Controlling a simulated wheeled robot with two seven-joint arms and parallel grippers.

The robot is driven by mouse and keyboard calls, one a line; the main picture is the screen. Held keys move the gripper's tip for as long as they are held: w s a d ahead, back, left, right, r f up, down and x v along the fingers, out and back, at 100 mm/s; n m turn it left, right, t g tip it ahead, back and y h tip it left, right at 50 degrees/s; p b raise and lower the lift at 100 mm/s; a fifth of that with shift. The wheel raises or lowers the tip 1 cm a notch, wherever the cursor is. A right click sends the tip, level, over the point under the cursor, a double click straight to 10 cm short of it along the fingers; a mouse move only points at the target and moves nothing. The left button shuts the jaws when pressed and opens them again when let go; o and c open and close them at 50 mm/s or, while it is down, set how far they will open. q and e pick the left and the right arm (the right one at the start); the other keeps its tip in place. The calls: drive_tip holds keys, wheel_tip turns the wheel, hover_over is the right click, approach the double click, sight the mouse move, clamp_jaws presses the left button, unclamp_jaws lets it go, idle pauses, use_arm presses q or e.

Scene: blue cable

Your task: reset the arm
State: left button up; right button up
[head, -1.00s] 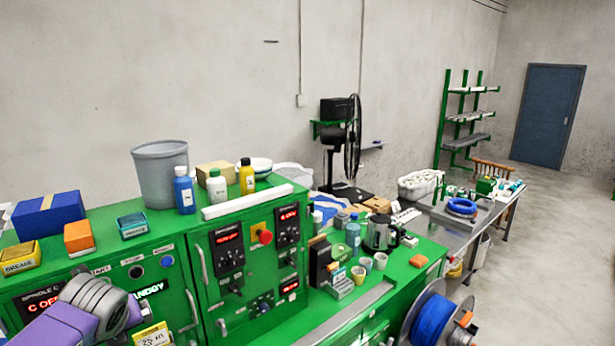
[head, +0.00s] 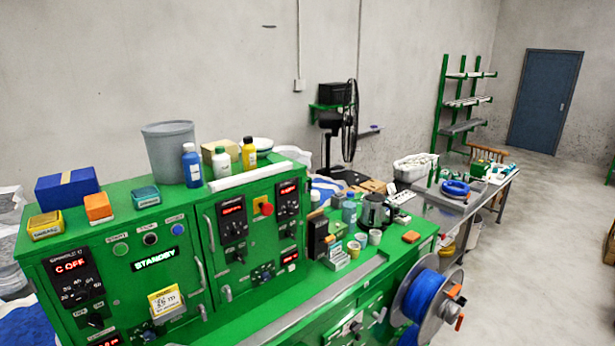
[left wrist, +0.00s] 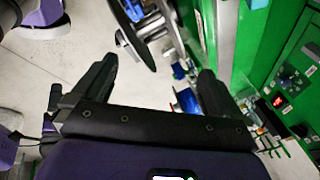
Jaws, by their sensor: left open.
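My left gripper (left wrist: 152,85) shows in the left wrist view with its two black fingers wide apart and nothing between them. It is not in the head view. The blue cable on its spool (head: 425,296) hangs at the front of the green machine in the head view. A coil of blue cable (head: 456,188) lies on the metal table at the right. My right gripper is not identifiable in either view.
The green machine (head: 120,215) fills the left and middle of the head view. Bottles, boxes, a grey bin (head: 169,150) and a black fan (head: 349,125) stand on or behind it. Open floor (head: 550,230) lies to the right.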

use_arm(q)
drive_tip(key=s+d+f+n+g+h, duration=0.1)
drive_tip(key=s+d+f+n, duration=0.3)
drive_tip(key=s+f+n, duration=0.3)
drive_tip(key=s+d+f+n+g, duration=0.1)
drive_tip(key=s+d+f+n, duration=0.3)
drive_tip(key=s+f+n, duration=0.3)
drive_tip(key=s+d+f+n+g+h, duration=0.1)
drive_tip(key=s+d+f+n+g, duration=0.15)
drive_tip(key=s+f+n, duration=0.45)
wheel_tip(320, 180, down, 18)
drive_tip(key=w+m+t+b, duration=0.1)
drive_tip(key=b, duration=1.6)
drive_tip(key=shift+w+d+r, duration=0.15)
drive_tip(key=shift+d+r, duration=0.1)
drive_tip(key=shift+d, duration=0.1)
use_arm(e)
wheel_tip(320, 180, down, 17)
drive_tip(key=shift+w+f, duration=0.15)
drive_tip(key=shift+f, duration=0.05)
